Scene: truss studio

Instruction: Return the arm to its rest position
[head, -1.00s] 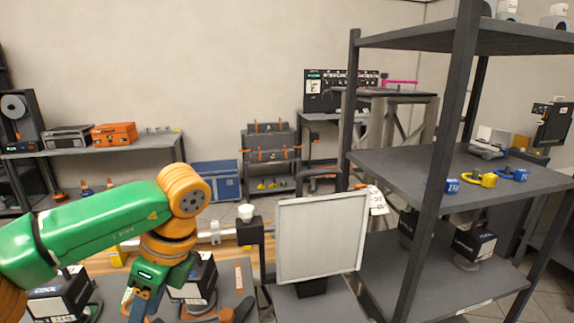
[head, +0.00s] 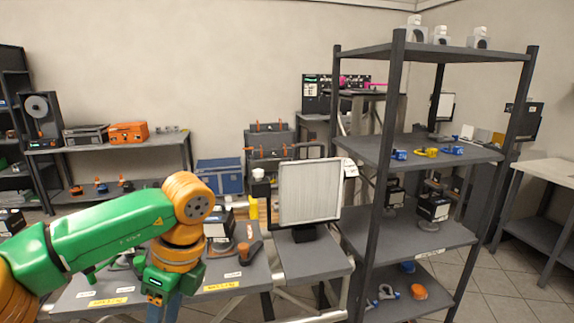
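My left arm, green with orange joints, comes in from the left in the head view and bends down at the wrist over the grey table (head: 285,262). My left gripper (head: 163,308) points down at the bottom edge of the picture. Its fingertips are cut off or hidden, so I cannot tell whether it is open or shut. My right gripper is not in view.
A grey panel on a stand (head: 309,192) stands on the table, right of my arm. Black boxes and an orange-and-dark tool (head: 250,250) lie near the wrist. A tall dark shelf rack (head: 440,240) stands right. Tiled floor (head: 520,290) is clear beyond it.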

